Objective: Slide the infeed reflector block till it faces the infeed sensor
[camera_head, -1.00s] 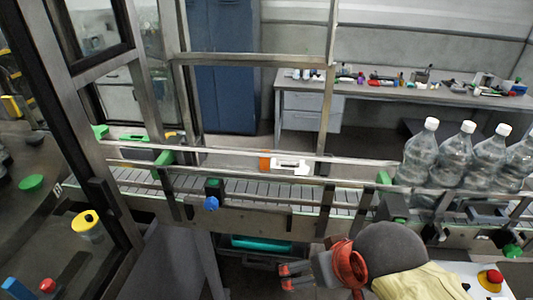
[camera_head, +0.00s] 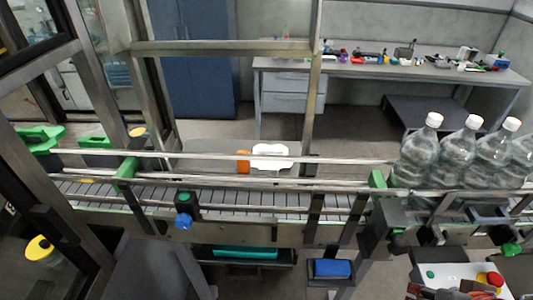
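A small black block (camera_head: 184,203) with a green top and a blue knob sits on the near rail of the conveyor, left of the middle. It may be the reflector block, but I cannot tell for sure. A white piece with an orange end (camera_head: 268,157) shows by the far rail, to the right of that block. I cannot tell which part is the infeed sensor. My gripper (camera_head: 436,292) shows only in part at the bottom right edge, below the conveyor and well right of the block. Its fingers are too cut off to show their opening.
Clear bottles with white caps (camera_head: 434,153) stand on the right of the slatted conveyor (camera_head: 240,209). A control box (camera_head: 459,274) with a red button is at lower right. A blue box (camera_head: 331,269) hangs below the conveyor. Metal posts (camera_head: 313,103) rise behind the rail.

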